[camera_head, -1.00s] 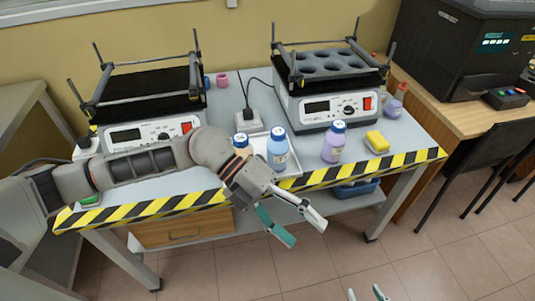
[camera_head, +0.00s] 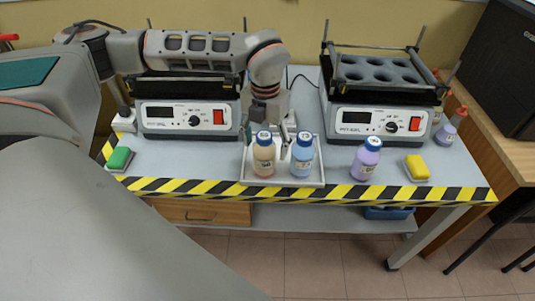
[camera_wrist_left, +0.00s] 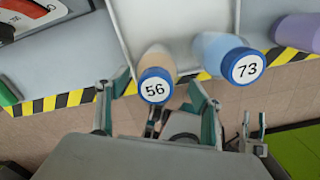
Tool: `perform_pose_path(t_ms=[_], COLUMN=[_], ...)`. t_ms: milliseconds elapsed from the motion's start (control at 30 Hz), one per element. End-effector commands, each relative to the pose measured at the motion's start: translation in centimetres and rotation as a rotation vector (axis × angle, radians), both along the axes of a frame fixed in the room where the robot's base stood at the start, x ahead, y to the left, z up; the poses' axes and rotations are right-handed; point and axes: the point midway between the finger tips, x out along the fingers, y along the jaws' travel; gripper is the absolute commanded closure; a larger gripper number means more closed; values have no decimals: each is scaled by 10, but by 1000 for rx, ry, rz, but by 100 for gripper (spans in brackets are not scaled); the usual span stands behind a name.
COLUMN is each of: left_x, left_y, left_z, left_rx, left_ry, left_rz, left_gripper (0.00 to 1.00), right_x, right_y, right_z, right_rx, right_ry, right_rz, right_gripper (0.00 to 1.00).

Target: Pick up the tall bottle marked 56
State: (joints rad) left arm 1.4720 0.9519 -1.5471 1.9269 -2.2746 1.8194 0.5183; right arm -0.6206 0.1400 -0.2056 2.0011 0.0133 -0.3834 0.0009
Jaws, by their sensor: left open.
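The bottle marked 56 (camera_head: 264,157) is tan with a blue cap. It stands upright in a white tray (camera_head: 318,181) near the table's front edge. In the left wrist view its numbered cap (camera_wrist_left: 155,86) shows plainly. My left gripper (camera_head: 266,132) is open and reaches down at this bottle, partly hidden behind the bottles in the head view. In the left wrist view the left gripper's fingers (camera_wrist_left: 160,84) stand on either side of the bottle, with a visible gap. My right gripper (camera_wrist_left: 253,131) shows small at the right of that view, its fingers apart.
A blue bottle marked 73 (camera_head: 303,156) stands close beside bottle 56 in the tray. A purple bottle (camera_head: 366,160) and a yellow block (camera_head: 416,168) are to the right. Two shaker devices (camera_head: 187,118) (camera_head: 378,122) stand behind. A green block (camera_head: 119,158) lies at left.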

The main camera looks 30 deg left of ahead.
Motion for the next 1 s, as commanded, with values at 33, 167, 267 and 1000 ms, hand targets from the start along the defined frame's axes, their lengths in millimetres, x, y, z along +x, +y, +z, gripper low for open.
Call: perform_pose_path(t_ms=[33,167,267,1000], left_x=[-1,0,1,4], left_y=[0,1,4,8], left_z=[-9,-21,-32,-70], left_rx=[0,1,0,-1], left_ry=[5,4,5,2], left_rz=[0,-1,-1,-2], left_gripper=[34,34,34,76], right_x=[-4,-11,-14,-2], right_y=[1,1,0,-5], right_z=[-4,-10,-14,-9], right_rx=[0,-2,-4,-14], right_ry=[8,22,29,4], right_rz=[1,2,2,-3], right_gripper=[60,60,60,60])
